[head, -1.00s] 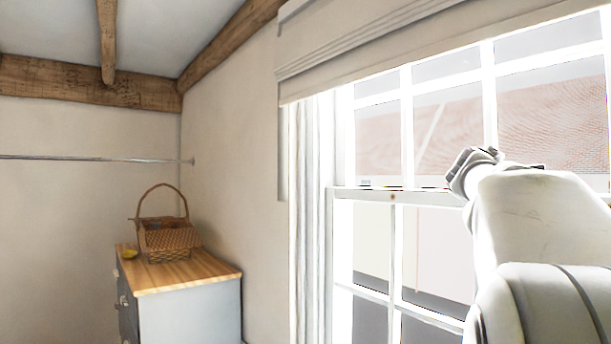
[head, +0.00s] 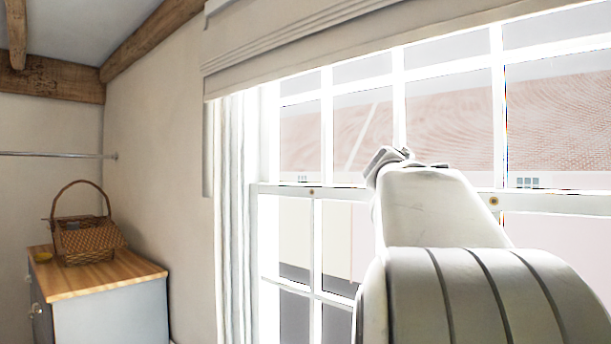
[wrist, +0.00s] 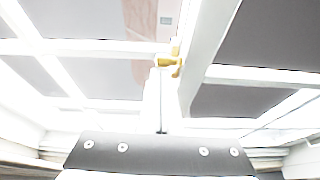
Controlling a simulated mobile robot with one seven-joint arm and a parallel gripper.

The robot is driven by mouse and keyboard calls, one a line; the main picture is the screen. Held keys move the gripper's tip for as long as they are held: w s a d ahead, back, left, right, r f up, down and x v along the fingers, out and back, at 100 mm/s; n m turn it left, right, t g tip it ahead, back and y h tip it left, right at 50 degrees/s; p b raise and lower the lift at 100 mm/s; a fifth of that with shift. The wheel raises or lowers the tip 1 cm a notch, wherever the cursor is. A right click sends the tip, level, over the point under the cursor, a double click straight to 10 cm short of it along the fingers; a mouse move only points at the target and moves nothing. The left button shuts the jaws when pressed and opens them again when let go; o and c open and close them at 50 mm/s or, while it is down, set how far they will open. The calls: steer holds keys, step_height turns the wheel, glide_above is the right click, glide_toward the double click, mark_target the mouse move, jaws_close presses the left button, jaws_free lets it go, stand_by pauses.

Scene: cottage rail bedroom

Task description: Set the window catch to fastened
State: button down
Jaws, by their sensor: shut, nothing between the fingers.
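The window catch (wrist: 170,65) is a small brass fitting on the window's meeting rail, in the upper middle of the wrist view. Its lever shows as a short yellow bar pointing left; whether it is fastened I cannot tell. My gripper (wrist: 161,76) is shut and empty, its pale fingers pointing up at the catch. The fingertips look very close to the catch; whether they touch it I cannot tell. In the head view my arm covers part of the sash window (head: 316,240) and the catch does not show there.
Small round brass fittings (head: 312,191) sit on the meeting rail. A folded blind (head: 400,40) hangs above the window and a pale curtain (head: 235,220) at its left. A wicker basket (head: 88,240) stands on a wood-topped cabinet (head: 105,272) at the left.

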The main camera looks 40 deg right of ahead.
steer(key=d+p, duration=0.1)
steer(key=s+d+p, duration=0.1)
steer(key=d, duration=0.1)
steer(key=s+d, duration=0.1)
steer(key=shift+d+p, duration=0.15)
steer(key=shift+p, duration=0.25)
steer(key=shift+s+d, duration=0.1)
steer(key=shift+s, duration=0.05)
stand_by(0.5)
